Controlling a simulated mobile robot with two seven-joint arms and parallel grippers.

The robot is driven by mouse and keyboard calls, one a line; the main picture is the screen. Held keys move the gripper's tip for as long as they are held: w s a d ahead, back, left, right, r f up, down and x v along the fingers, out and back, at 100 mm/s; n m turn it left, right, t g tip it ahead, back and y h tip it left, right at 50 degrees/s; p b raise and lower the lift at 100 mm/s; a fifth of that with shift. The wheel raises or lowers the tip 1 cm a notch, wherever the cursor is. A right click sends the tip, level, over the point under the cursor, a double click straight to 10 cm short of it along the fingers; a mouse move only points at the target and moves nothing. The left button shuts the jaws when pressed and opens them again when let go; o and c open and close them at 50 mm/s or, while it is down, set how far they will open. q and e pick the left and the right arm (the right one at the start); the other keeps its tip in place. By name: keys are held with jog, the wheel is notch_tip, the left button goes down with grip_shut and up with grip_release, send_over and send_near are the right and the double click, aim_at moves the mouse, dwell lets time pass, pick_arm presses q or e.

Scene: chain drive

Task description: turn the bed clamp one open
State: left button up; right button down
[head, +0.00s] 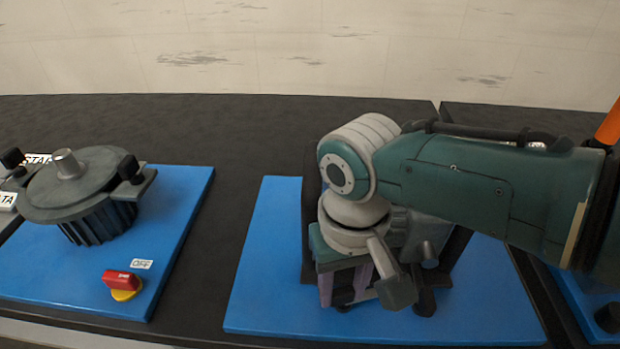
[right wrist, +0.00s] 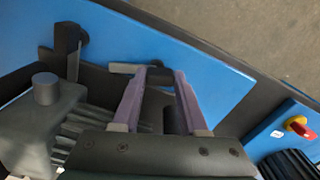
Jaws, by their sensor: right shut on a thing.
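My right gripper (head: 343,290) reaches down over the middle blue board in the head view, with its purple fingers low and partly hidden by my own wrist. In the right wrist view, my right gripper (right wrist: 161,82) has its fingertips around a small dark part, which I take to be the bed clamp (right wrist: 158,76). It is shut on that part. A short grey bar (right wrist: 124,68) sticks out to the left beside the fingertips. The clamp's turn angle is hard to tell. My left gripper is not in view.
A round motor-like unit (head: 80,190) with black-knobbed levers stands on the left blue board (head: 185,200). A red and yellow switch (head: 122,283) sits by an OFF label. In the right wrist view, a black upright lever (right wrist: 68,40) stands left of my fingers.

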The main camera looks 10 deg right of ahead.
aim_at(342, 290)
jog(key=shift+w+m+p, duration=0.1)
jog(key=shift+m+p, duration=0.3)
jog(key=shift+m, duration=1.3)
jog(key=shift+c, duration=2.2)
grip_release()
notch_tip(342, 290, up, 9)
jog(key=p, duration=0.5)
jog(key=shift+f, duration=0.1)
jog(key=shift+r, duration=0.6)
